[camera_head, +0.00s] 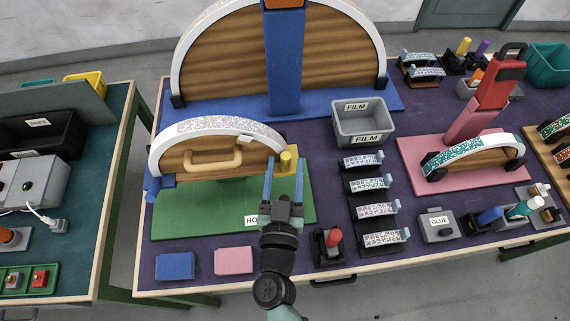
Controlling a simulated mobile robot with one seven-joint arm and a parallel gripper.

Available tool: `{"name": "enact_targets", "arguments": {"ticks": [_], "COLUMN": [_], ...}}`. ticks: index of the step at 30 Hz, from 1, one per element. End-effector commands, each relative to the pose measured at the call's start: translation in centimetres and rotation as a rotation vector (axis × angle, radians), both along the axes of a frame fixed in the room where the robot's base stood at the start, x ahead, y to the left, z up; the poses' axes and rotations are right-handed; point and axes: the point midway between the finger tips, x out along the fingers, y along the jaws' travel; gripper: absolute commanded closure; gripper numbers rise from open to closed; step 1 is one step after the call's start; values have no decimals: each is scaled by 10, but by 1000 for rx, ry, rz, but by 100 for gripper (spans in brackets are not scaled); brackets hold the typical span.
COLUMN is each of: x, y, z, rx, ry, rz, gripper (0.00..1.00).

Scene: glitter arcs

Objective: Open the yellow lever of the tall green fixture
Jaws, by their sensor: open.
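The green fixture has a flat green base (190,225) and an upright wooden arch panel (178,165) edged with a white glitter strip. The yellow lever (288,158) is a short upright peg at the arch's right end. My gripper (283,172) is open, with its two blue fingers pointing away from me over the right part of the base. In the picture the lever shows between the fingertips, towards the right one. I cannot tell whether they touch or how far apart they are in depth. My gripper hides part of the base.
A larger blue-based arch fixture (345,102) stands behind. A grey FILM bin (363,125) and a column of glitter strips on black stands (376,210) are to the right. A red-knobbed tool (333,240), blue block (175,266) and pink block (233,260) lie near the front edge.

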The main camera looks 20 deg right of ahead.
Motion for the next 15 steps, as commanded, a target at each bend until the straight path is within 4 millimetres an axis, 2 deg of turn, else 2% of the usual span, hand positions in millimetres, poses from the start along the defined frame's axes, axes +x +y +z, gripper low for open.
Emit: {"name": "enact_targets", "arguments": {"ticks": [11,15], "x": [4,4], "y": [-2,-2], "z": [0,0], "rx": [1,1], "ry": [0,0], "rz": [0,0], "gripper": [45,70]}}
